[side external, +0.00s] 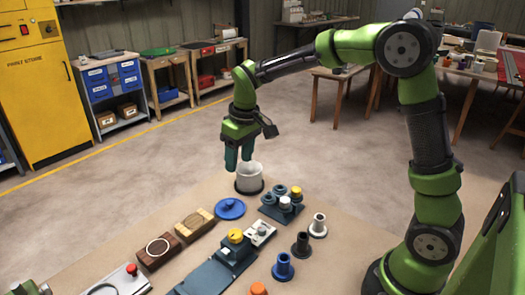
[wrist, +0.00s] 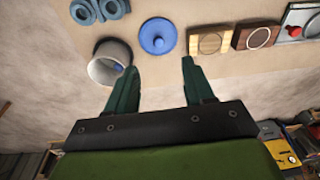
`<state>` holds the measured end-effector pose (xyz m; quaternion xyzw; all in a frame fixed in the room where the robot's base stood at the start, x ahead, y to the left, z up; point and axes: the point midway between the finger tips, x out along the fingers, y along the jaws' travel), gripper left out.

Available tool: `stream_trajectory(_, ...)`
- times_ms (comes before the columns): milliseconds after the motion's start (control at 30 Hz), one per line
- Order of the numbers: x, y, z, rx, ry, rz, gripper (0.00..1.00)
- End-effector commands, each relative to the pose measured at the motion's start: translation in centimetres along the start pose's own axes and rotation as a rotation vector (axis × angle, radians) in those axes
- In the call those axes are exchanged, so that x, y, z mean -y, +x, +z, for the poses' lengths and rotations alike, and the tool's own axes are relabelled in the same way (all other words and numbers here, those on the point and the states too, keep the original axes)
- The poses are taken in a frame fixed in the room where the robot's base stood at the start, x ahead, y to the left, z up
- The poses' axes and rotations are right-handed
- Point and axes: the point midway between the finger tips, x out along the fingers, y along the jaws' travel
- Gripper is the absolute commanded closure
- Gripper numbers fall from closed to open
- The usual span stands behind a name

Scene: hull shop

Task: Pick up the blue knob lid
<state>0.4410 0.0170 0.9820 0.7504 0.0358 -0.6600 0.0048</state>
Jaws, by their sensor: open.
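The blue knob lid (side external: 230,208) lies flat on the brown table in the side view, a round disc with a small knob on top. In the wrist view the lid (wrist: 157,36) lies beyond my fingertips, between the white pot and a wooden block. My gripper (side external: 239,165) points down above the table, beside the white pot in the side view. In the wrist view my gripper (wrist: 158,64) is open, its two green fingers apart with nothing between them. The lid is apart from both fingers.
The white pot (side external: 249,178) stands close to my fingers; in the wrist view the pot (wrist: 110,62) is by the left finger, with something blue inside. Wooden blocks (side external: 194,224) and a dark blue fixture (side external: 283,205) flank the lid. Several flanged bushings (side external: 283,268) stand in front.

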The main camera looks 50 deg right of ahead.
Motion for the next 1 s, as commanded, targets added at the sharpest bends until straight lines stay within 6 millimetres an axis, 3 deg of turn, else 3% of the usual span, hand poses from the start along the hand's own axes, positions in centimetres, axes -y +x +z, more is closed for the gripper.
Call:
stream_trajectory(67, -0.3, 0.4, -1.6, 0.013, -0.058, 0.013, 0.47)
stream_trajectory(133, -0.5, -0.6, -2.4, 0.001, -0.103, 0.023, 0.47)
stream_trajectory(267, -0.5, 0.0, -2.1, 0.016, -0.143, 0.023, 0.47)
stream_trajectory(700, -0.7, 8.8, -2.0, 0.016, -0.143, 0.022, 0.47)
stream_trajectory(1000, -0.7, 11.4, -2.0, 0.013, -0.141, 0.022, 0.47)
